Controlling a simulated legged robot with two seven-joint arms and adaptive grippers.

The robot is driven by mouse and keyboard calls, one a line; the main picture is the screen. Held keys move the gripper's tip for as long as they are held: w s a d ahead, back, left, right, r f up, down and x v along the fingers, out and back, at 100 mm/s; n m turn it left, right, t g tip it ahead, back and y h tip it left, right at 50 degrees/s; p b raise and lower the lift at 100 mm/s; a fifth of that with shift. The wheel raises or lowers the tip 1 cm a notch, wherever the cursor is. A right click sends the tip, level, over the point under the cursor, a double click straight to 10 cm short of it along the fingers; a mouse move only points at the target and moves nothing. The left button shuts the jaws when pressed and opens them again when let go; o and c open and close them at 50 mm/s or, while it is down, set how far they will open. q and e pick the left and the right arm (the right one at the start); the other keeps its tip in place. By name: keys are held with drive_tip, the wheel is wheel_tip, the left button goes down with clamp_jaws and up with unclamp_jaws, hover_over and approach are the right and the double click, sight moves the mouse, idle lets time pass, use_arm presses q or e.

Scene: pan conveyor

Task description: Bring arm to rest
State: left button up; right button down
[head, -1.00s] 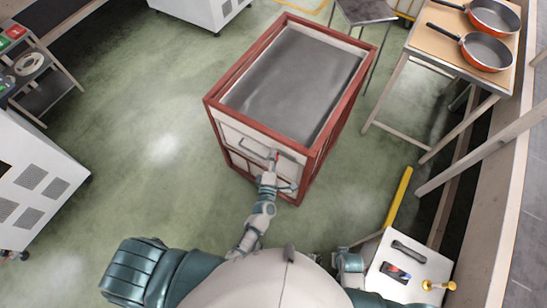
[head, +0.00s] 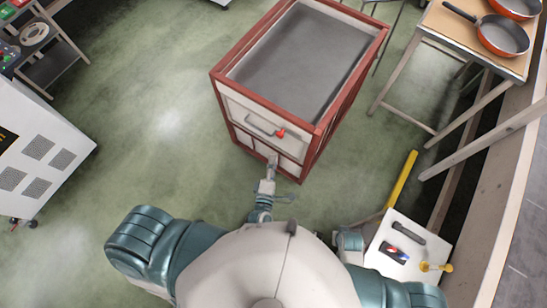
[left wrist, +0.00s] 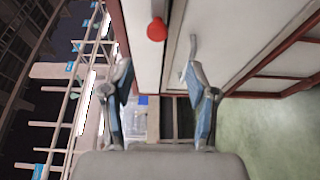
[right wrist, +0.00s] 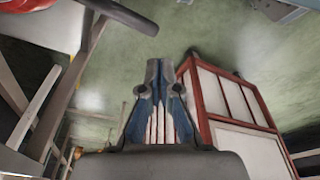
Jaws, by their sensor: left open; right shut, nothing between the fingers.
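The red-framed cart (head: 222,92) with a grey top stands ahead of me in the head view. Its front has a metal handle (head: 262,126) and a red knob (head: 281,133). My left gripper (head: 272,162) is low in front of the cart, below the handle and apart from it. In the left wrist view my left gripper (left wrist: 158,75) is open and empty, with the red knob (left wrist: 157,29) beyond the fingers. My right gripper (right wrist: 160,72) is shut and empty in the right wrist view, with the cart (right wrist: 200,105) to its right.
A table (head: 440,42) with orange pans (head: 502,36) stands at the right. A white cabinet (head: 45,150) is at the left. Green floor is clear between.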

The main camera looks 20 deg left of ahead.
idle(0.4)
use_arm(q)
drive_tip(key=s+d+f+m+g+h+p, duration=0.1)
drive_tip(key=s+f+m+g+h, duration=0.2)
drive_tip(key=f+m, duration=0.3)
drive_tip(key=s+d+f+m+g+h+p, duration=0.1)
drive_tip(key=s+f+m+g+h, duration=0.1)
drive_tip(key=f+m+g, duration=0.35)
drive_tip(key=s+a+f+m+g+y+p, duration=0.1)
drive_tip(key=s+a+f+m+g+y, duration=0.2)
drive_tip(key=s+a+f+m+g, duration=0.4)
drive_tip(key=s+a+f+m, duration=0.2)
drive_tip(key=s+a+f, duration=0.4)
drive_tip(key=s, duration=0.2)
drive_tip(key=shift+s+m+g, duration=0.35)
drive_tip(key=shift+s, duration=0.05)
use_arm(e)
drive_tip(key=s+f, duration=0.4)
drive_tip(key=f, duration=0.4)
drive_tip(key=shift+d+f, duration=0.25)
